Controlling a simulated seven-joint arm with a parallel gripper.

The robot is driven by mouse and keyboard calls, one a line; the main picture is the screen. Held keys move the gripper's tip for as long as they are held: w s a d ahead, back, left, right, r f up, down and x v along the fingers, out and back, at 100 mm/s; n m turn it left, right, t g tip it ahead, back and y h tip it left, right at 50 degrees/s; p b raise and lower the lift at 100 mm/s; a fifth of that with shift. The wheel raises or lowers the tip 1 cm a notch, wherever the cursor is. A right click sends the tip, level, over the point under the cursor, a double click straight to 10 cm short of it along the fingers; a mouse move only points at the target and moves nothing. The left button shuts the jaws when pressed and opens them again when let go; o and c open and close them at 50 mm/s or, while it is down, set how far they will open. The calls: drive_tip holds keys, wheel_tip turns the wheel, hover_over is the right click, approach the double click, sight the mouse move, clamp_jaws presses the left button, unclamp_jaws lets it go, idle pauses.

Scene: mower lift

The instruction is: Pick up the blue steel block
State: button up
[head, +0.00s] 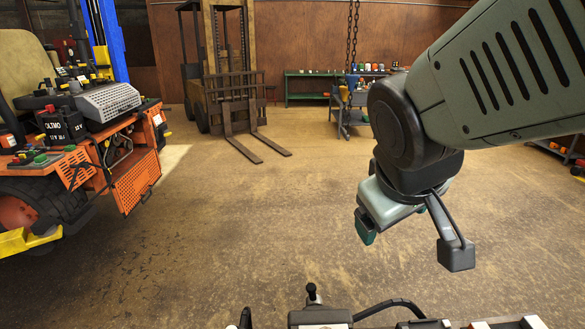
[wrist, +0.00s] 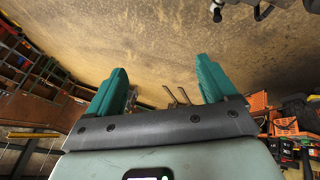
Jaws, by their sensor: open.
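I cannot make out a blue steel block for certain in either view. My gripper (head: 368,226) hangs in the air over the floor in the right half of the head view, with one green finger clearly showing. In the wrist view my gripper (wrist: 160,75) shows two green fingers spread wide apart.
An orange mower (head: 130,165) stands at the left beside a blue post (head: 112,40). A forklift (head: 222,75) stands at the back, its forks on the floor. The middle floor (head: 230,220) is clear.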

drive_tip(key=w+d+f+n+t+y, duration=0.25)
drive_tip(key=w+d+f+n, duration=0.5)
drive_tip(key=w+f, duration=0.55)
drive_tip(key=s+f+n+g+y, duration=0.25)
drive_tip(key=s+f+y, duration=0.25)
drive_tip(key=f+y, duration=0.3)
drive_tip(key=s+a+f+n+g+y, duration=0.1)
drive_tip(key=s+a+f+g+y, duration=0.15)
drive_tip(key=s+y, duration=0.75)
drive_tip(key=shift+s+a+f+g+h, duration=0.1)
drive_tip(key=shift+a+h, duration=0.25)
drive_tip(key=shift+a, duration=1.5)
drive_tip(key=shift+s+a+g+h, duration=0.15)
drive_tip(key=shift+a+h, duration=0.2)
drive_tip(key=shift+a, duration=1.55)
drive_tip(key=shift+w+a+f+g+h, duration=0.1)
drive_tip(key=shift+a+h, duration=0.25)
drive_tip(key=shift+a, duration=1.5)
drive_tip(key=shift+d+r, duration=0.1)
drive_tip(key=c, duration=1.5)
